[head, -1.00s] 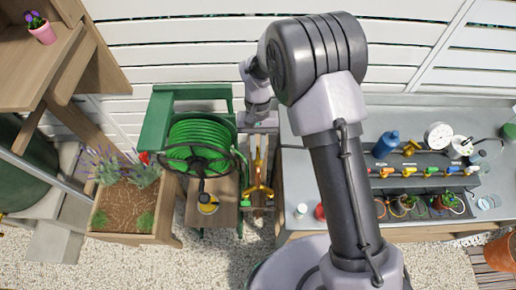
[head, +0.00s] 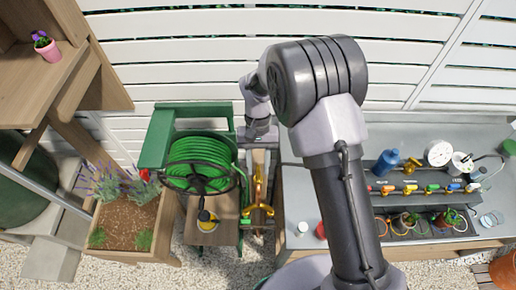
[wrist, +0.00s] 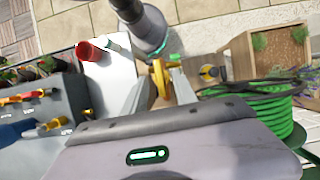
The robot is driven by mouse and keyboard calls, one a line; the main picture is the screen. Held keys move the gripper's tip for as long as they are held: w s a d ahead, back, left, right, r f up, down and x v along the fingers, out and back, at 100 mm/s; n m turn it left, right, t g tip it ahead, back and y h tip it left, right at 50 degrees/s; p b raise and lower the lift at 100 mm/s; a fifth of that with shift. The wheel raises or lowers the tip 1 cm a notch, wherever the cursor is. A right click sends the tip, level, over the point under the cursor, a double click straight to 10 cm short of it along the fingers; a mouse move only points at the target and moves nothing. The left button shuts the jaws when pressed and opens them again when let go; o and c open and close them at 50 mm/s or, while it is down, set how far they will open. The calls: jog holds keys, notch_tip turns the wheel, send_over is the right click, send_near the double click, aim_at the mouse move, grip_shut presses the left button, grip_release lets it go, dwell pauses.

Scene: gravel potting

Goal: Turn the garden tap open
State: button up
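The garden tap (head: 258,190) is brass yellow. In the head view it stands on a narrow wooden stand, right of the green hose reel. In the wrist view its yellow part (wrist: 158,76) shows between the two grey fingers of my gripper (wrist: 158,88). The fingers stand apart, one on each side of it. I cannot tell whether either finger touches it. In the head view my gripper (head: 258,138) is at the stand's back end, and its fingertips are hard to make out.
The green hose reel (head: 200,172) stands close on the left. A wooden planter (head: 130,225) with lavender is further left. The grey bench (head: 290,205) on the right holds a blue bottle (head: 386,163), coloured hose fittings and small pots. Gravel (head: 225,262) lies in front.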

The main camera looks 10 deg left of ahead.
jog(key=p+v, duration=0.2)
jog(key=v, duration=1.4)
jog(key=shift+r+p, duration=0.2)
jog(key=shift+p, duration=0.1)
jog(key=s+d+r+m+t+y+b, duration=0.1)
jog(key=s+d+m+t+y+b, duration=0.2)
jog(key=d+b, duration=0.5)
jog(key=s+d+r+m+t+b, duration=0.1)
jog(key=s+d+t+b, duration=0.2)
jog(key=s+d+b, duration=0.35)
jog(key=s+d+f+m+t+b, duration=0.3)
jog(key=s+d+f+t+b, duration=0.1)
jog(key=s+d+f+b, duration=0.3)
jog(key=s+f, duration=0.1)
jog(key=s, duration=0.1)
jog(key=shift+s+f+b, duration=0.15)
jog(key=shift+s+b, duration=0.15)
jog(key=shift+b, duration=0.1)
